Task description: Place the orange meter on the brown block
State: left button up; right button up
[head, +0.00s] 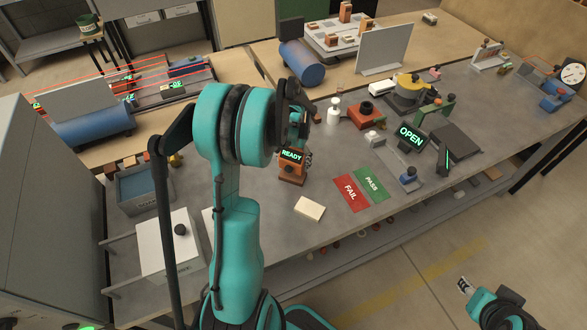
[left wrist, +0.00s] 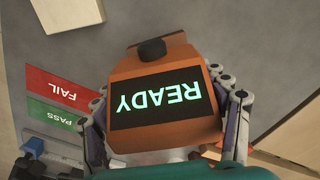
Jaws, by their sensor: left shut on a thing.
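The orange meter (head: 291,168) has a black screen reading READY in green and a dark knob. My left gripper (left wrist: 168,112) is shut on it; the fingers lie along both sides of the meter in the left wrist view. Whether its base touches the bench is hard to tell. A pale tan block (head: 309,208) lies flat on the grey bench, in front and to the right of the meter; it also shows in the left wrist view (left wrist: 82,12). Nothing is on it. My right gripper (head: 466,286) is at the lower right over the floor, small and unclear.
Red FAIL (head: 351,193) and green PASS (head: 371,184) mats lie right of the block. An OPEN display (head: 411,136) and an orange device (head: 366,115) stand farther right and back. A white bottle (head: 333,111) is behind the meter. Bare bench surrounds the block.

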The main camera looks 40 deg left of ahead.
aim_at(293, 168)
pick_arm(q)
notch_tip(293, 168, down, 3)
jog(key=shift+f+b, duration=0.2)
jog(key=shift+b, duration=0.35)
jog(key=shift+f, duration=0.35)
jog(key=shift+f, duration=0.1)
jog(key=o, duration=1.3)
